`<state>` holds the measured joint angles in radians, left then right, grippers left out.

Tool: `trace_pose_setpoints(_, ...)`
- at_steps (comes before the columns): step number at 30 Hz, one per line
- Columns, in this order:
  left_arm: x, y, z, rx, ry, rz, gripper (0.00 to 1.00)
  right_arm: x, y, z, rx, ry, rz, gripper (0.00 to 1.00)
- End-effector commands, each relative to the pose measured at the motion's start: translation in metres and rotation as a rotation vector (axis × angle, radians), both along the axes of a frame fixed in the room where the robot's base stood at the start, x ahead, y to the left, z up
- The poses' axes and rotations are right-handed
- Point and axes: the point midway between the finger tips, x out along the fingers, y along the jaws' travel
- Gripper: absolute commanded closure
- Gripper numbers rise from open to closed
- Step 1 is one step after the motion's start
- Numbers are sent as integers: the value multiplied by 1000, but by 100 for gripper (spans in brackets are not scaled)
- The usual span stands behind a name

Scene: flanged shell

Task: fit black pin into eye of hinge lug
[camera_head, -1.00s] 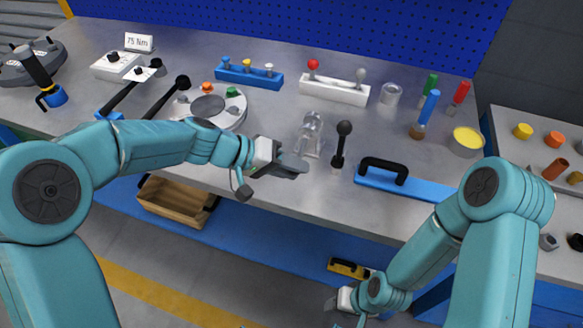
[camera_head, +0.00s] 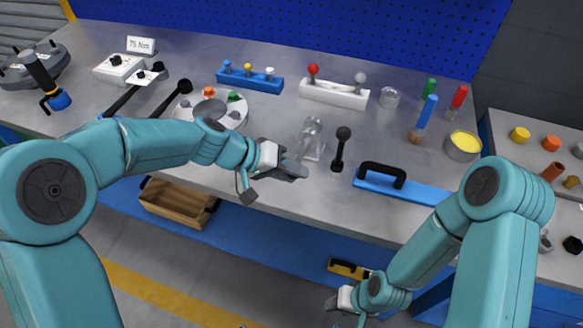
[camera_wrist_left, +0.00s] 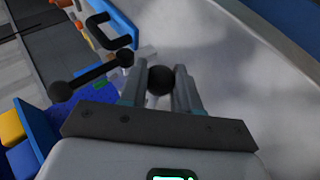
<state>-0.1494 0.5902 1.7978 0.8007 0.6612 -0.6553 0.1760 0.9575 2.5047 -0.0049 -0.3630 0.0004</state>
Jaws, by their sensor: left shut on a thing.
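My left gripper (camera_head: 298,170) is at the front of the bench. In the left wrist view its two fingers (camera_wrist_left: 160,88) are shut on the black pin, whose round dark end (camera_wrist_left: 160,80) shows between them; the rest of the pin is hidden. A clear grey upright piece (camera_head: 313,140), seemingly the hinge lug, stands just beyond the fingertips. Its eye is too small to make out, and I cannot tell whether the pin touches it. My right gripper (camera_head: 338,302) hangs low, below the bench front, its fingers too small to read.
A black ball-topped lever (camera_head: 341,148) stands just right of the lug; it also shows in the wrist view (camera_wrist_left: 90,75). A blue plate with a black handle (camera_head: 402,184) lies further right. A round grey fixture (camera_head: 232,118) is left of the lug.

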Motion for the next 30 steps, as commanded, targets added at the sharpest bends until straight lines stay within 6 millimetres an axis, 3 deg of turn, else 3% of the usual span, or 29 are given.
trace_pose_setpoints(30, 0, 0, 1, 15, -8, -1, 100, 0, 0, -4, 0, 0, 0, 57)
